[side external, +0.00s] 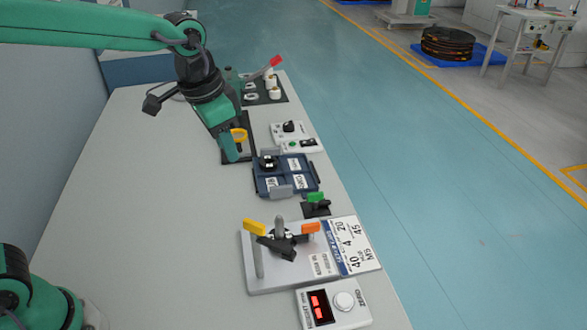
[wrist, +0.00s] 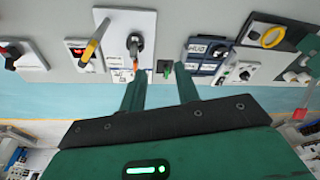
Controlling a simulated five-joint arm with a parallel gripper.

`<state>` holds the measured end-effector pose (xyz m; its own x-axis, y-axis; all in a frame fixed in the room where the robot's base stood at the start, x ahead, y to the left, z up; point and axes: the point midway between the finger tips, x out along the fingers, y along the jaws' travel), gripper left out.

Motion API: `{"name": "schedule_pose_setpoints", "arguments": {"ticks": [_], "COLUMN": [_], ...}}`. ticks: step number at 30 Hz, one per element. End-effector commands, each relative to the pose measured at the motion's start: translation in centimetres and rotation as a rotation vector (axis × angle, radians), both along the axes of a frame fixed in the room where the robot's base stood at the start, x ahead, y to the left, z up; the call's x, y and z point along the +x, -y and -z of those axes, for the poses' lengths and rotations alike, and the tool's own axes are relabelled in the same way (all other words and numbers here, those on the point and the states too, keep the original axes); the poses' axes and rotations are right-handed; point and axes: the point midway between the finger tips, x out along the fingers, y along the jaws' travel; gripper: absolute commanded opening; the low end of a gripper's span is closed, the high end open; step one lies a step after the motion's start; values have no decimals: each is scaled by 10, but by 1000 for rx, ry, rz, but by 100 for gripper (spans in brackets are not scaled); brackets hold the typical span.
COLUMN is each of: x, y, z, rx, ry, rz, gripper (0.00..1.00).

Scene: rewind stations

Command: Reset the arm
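My gripper (wrist: 160,73) is open and empty in the wrist view, its two green fingers apart. In the side external view my gripper (side external: 231,155) hangs over the table, left of the blue tray (side external: 291,163). It appears clear of the table; its exact height is hard to tell. The green-tabbed black block (side external: 316,203) also shows in the wrist view (wrist: 165,68), between the fingertips in the picture but beyond them. A yellow ring (side external: 239,135) on a dark plate (side external: 238,156) is partly behind my gripper.
A grey fixture (side external: 258,280) with yellow and orange handles stands at the front. Before it is a box with a red display (side external: 319,307). A white switch box (side external: 295,143) and a red-handled lever plate (side external: 268,98) stand farther back. The table's left side is clear.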

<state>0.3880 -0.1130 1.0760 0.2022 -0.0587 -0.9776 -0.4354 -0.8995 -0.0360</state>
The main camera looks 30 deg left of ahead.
Motion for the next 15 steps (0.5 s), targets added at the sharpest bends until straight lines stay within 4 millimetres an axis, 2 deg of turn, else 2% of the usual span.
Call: {"name": "schedule_pose_setpoints", "arguments": {"ticks": [6,15], "x": [-34,-84], "y": [-34,-71], "z": [-16,-23], "rx": [-24,-54], "ry": [60,136], "rz": [-97,-228], "gripper": [32,32]}}
